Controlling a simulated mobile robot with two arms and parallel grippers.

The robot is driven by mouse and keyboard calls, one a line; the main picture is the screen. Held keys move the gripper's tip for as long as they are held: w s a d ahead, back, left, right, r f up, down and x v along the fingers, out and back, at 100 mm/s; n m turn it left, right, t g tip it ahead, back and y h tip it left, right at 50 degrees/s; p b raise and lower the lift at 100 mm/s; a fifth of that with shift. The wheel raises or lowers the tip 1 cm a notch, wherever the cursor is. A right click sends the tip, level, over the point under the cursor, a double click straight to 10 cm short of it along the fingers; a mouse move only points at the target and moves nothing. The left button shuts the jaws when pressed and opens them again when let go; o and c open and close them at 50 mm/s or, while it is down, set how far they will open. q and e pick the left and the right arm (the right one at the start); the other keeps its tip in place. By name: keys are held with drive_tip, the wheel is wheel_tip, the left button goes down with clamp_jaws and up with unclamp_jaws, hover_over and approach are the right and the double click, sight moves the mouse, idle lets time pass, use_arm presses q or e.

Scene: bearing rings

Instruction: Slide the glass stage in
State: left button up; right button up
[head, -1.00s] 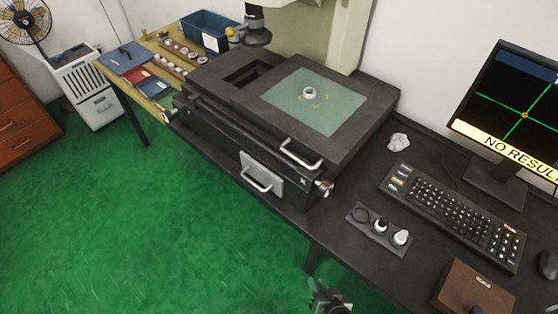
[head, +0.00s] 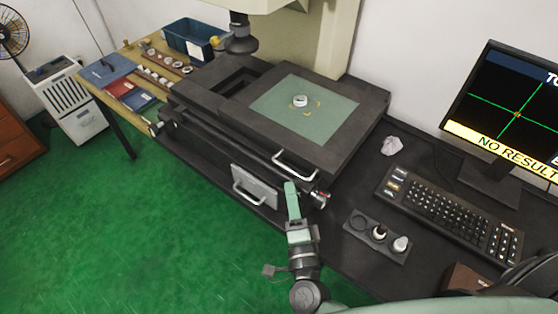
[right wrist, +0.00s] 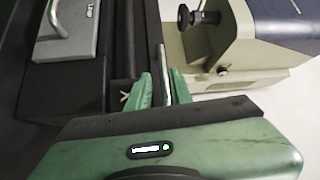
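The glass stage (head: 274,113) is a pale green glass plate in a dark sliding frame on the measuring machine. A small metal ring (head: 300,101) sits on the glass, beside yellow corner marks. A silver handle (head: 296,168) is on the frame's front edge. My right gripper (head: 291,187) is just in front of and below that handle. In the right wrist view its green fingers (right wrist: 161,88) are apart, with a silver bar (right wrist: 163,62), apparently the handle, in line with the gap. Contact cannot be told. My left gripper is not in view.
A light panel with a handle (head: 255,187) is below the stage. The machine's lens head (head: 238,40) hangs at the back. Green floor is free at front left.

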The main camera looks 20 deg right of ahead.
sight(287, 167)
drive_tip(key=w, duration=0.2)
drive_tip(key=w+r+p, duration=0.1)
drive_tip(key=w, duration=0.1)
drive_tip(key=w+p, duration=0.1)
drive_tip(key=w, duration=0.1)
drive_tip(key=shift+w+d+r, duration=0.2)
drive_tip(key=shift+w+d, duration=0.1)
drive_tip(key=shift+d, duration=0.1)
drive_tip(key=shift+w, duration=0.45)
drive_tip(key=shift+d, duration=0.1)
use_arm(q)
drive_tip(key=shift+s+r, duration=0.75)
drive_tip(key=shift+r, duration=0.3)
use_arm(e)
clamp_jaws()
drive_tip(key=shift+f, duration=0.1)
